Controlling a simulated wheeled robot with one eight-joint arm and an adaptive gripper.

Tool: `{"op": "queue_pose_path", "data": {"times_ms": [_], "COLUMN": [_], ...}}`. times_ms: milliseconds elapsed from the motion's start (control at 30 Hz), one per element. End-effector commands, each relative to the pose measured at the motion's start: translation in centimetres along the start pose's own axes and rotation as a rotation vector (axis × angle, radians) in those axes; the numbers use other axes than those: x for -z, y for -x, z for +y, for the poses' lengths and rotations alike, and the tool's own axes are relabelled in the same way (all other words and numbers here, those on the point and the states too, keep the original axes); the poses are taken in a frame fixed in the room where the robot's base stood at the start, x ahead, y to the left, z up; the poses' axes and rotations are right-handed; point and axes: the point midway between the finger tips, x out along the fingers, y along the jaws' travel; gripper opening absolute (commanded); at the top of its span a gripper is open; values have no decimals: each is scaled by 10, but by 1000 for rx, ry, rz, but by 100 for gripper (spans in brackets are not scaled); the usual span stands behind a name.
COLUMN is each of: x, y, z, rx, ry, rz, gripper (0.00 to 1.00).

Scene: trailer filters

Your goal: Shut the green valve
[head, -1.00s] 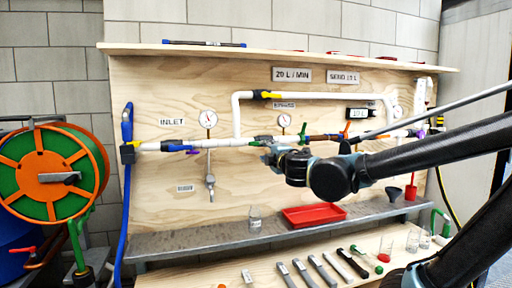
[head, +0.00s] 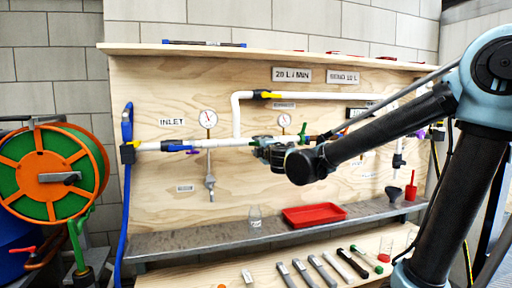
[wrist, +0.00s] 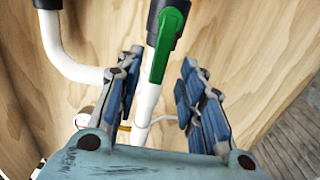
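The green valve handle (wrist: 164,48) shows in the wrist view, lying along the white pipe from a black valve body (wrist: 168,14). In the head view the green valve (head: 261,138) is a small patch of green on the main pipe, partly hidden by my gripper. My gripper (wrist: 162,62) is open, with one blue-padded finger on each side of the handle in the picture. I see a gap on both sides, and no contact. I cannot tell how deep the handle sits between the fingers. In the head view my gripper (head: 266,149) is at the main pipe.
A bypass pipe (head: 237,117) rises from the main pipe, with a yellow-handled valve (head: 264,94). A second green handle (head: 303,130) stands upright right of my gripper. A gauge (head: 284,121) is just above. A red tray (head: 313,214) sits on the shelf below.

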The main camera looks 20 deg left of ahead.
Motion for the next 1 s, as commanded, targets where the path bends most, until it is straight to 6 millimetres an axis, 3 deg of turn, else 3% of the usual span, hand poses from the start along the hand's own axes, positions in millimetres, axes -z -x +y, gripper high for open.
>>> {"op": "queue_pose_path", "data": {"times_ms": [200,400,833,1000], "x": [0,0,0,0], "y": [-28,-43,-49,-49], "z": [0,0,0,0], "rx": [0,0,0,0], "ry": [0,0,0,0], "rz": [-2,0,0,0], "gripper": [36,36,36,0]}}
